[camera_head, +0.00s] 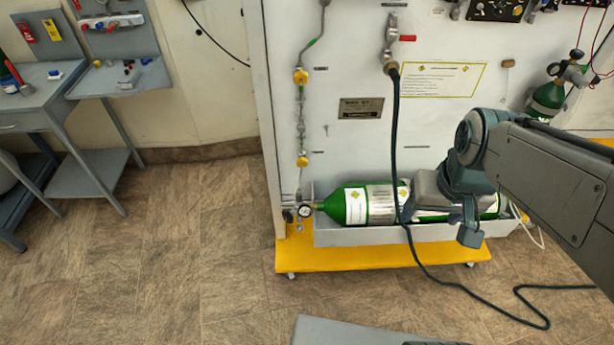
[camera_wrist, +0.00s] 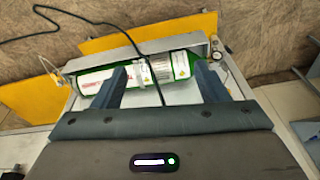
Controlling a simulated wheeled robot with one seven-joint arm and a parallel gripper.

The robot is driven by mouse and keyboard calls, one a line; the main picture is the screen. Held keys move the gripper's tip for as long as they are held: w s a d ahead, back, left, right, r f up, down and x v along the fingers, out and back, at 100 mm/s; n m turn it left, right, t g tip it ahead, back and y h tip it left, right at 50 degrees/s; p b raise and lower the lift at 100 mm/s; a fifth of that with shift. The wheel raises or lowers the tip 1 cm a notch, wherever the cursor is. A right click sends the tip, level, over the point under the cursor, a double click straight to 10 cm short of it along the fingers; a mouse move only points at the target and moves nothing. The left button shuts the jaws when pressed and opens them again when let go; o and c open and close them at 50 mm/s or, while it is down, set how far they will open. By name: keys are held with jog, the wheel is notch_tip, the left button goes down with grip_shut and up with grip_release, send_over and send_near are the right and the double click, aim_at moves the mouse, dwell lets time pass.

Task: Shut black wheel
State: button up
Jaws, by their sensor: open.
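A small black wheel (camera_head: 288,215) is at the left end of the green cylinder, beside a round gauge (camera_head: 304,210). In the wrist view the cylinder's valve end is at the right, and the wheel is too small there to make out clearly. The green cylinder (camera_head: 357,205) with white labels lies in a grey tray (camera_head: 350,236); it also shows in the wrist view (camera_wrist: 185,65). My gripper (camera_head: 438,222) is open and empty, in front of the cylinder's right half, well to the right of the wheel. Its fingers (camera_wrist: 160,72) frame the cylinder's middle in the wrist view.
A black hose (camera_head: 396,150) hangs from the panel valve, passes across the cylinder near my gripper and runs over the floor. A yellow base (camera_head: 340,257) juts out below the tray. A grey workbench (camera_head: 90,120) stands at the left. The floor between is clear.

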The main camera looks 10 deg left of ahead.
jog(key=w+a+f+n+g+h+b, duration=0.1)
jog(key=w+a+f+n+g+b, duration=0.25)
jog(key=f, duration=0.65)
jog(key=w+a+f+n+h+b, duration=0.1)
jog(key=w+a+f+n+b, duration=0.1)
jog(key=w+f+b, duration=0.55)
jog(key=n+t+h+b, duration=0.8)
jog(key=n+t+b, duration=0.95)
jog(key=n, duration=0.25)
send_near(286, 218)
jog(key=shift+m+g, duration=0.25)
jog(key=shift+g, duration=0.25)
jog(key=b+x, duration=0.1)
jog(key=x, duration=0.2)
jog(key=b+x, duration=0.2)
jog(key=x, duration=0.1)
jog(key=b+x, duration=0.1)
jog(key=x, duration=0.3)
jog(key=shift+w+a+r, duration=0.15)
jog(key=shift+r, duration=0.1)
jog(key=shift+c, duration=0.2)
jog(key=c, duration=0.9)
